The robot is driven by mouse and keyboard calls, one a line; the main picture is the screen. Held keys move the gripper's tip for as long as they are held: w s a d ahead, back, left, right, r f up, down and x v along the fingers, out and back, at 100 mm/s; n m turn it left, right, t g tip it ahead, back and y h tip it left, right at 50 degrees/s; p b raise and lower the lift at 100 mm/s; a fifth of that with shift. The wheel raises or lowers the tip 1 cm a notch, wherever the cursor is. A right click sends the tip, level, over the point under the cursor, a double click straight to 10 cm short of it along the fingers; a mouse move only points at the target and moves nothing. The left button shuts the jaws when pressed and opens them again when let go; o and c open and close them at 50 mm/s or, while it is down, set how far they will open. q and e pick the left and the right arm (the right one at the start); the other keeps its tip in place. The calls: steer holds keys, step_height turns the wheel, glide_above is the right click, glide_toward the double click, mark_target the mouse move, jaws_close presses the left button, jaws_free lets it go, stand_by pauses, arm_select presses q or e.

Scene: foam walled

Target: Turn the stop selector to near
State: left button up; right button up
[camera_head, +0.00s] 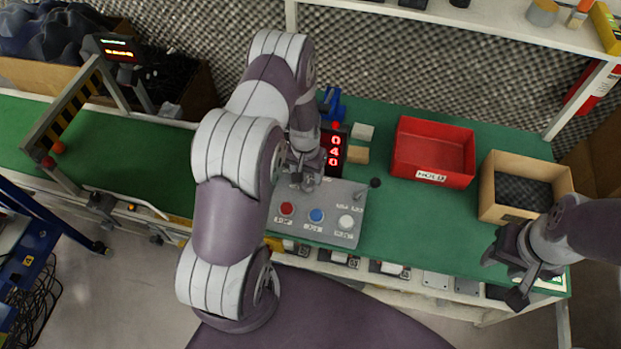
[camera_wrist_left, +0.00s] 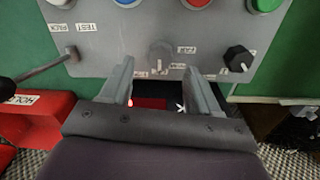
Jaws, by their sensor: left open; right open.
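A grey control panel (camera_head: 327,226) lies on the green bench. It also shows in the left wrist view (camera_wrist_left: 215,42), with its buttons at the top. A pale grey selector handle (camera_wrist_left: 160,57) sits mid-panel beside small labels, one seemingly reading FAR. A black pointer knob (camera_wrist_left: 239,59) is to its right in that view. I cannot read which one is the stop selector. My left gripper (camera_head: 308,183) is over the panel's far part; its open fingers (camera_wrist_left: 162,92) stand either side of the grey handle's line, with no visible grip. My right gripper (camera_head: 503,279) is open and empty at right.
A lever with a black ball (camera_head: 375,183) stands at the panel's right edge. Behind are a red digit display (camera_head: 334,150) and small blocks (camera_head: 361,132). A red bin (camera_head: 431,177) and cardboard box (camera_head: 488,204) stand to the right. My left arm hides the panel's left side.

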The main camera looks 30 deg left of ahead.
mark_target(308, 183)
arm_select(q)
steer(key=shift+f, duration=2.15)
steer(key=c, duration=1)
steer(key=shift+c, duration=0.2)
steer(key=shift+n, duration=0.5)
steer(key=n, duration=0.3)
steer(key=shift+n, duration=2.6)
